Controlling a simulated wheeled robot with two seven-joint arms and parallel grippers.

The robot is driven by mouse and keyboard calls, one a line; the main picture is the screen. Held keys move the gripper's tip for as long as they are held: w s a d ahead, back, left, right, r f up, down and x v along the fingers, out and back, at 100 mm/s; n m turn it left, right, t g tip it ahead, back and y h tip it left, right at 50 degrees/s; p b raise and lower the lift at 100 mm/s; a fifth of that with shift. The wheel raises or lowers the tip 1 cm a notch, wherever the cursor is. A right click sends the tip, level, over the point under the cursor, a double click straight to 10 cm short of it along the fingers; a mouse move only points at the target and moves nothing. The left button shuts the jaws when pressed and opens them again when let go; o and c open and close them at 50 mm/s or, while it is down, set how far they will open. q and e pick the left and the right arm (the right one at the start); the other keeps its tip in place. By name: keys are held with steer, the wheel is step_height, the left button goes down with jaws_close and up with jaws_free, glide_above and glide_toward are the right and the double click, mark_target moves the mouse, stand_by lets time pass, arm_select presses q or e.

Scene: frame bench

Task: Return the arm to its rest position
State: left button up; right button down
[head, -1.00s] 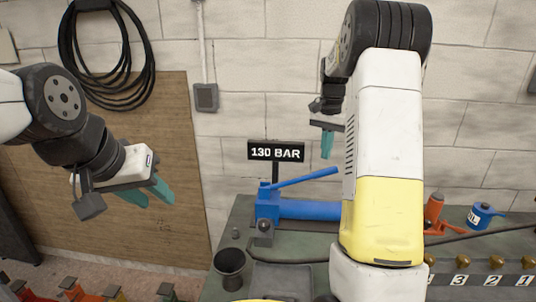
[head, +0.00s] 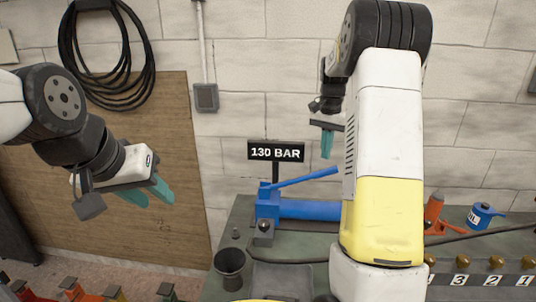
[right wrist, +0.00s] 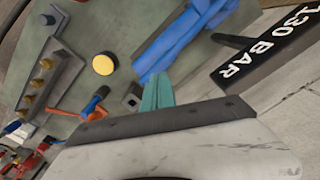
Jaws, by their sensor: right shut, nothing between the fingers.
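My right arm rises in front of the bench in the head view, and its gripper (head: 327,144) hangs in the air above the blue hand pump (head: 300,209), apart from it. In the right wrist view the teal fingers of that gripper (right wrist: 158,93) lie together with nothing between them. My left gripper (head: 149,192) is at the left of the head view, in the air in front of the wooden board. Its two teal fingers are apart and nothing shows between them.
The green bench (head: 222,262) carries a dark cup (head: 230,268), a 130 BAR sign (head: 276,152), a red-orange jack (head: 435,212), a blue can (head: 483,215) and a numbered rail (head: 486,280) with brass knobs. A black hose coil (head: 107,55) hangs on the wall.

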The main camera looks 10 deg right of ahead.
steer(key=s+a+r+n+t+y, duration=0.15)
steer(key=s+a+r+n, duration=0.35)
steer(key=s, duration=0.5)
steer(key=s+a+r+n+t+y, duration=0.1)
steer(key=s+a+r+n+t, duration=0.15)
steer(key=s+a+r, duration=0.6)
steer(key=s+a+f+n+t, duration=0.2)
steer(key=s+f, duration=0.4)
steer(key=s, duration=0.4)
stand_by(5.2)
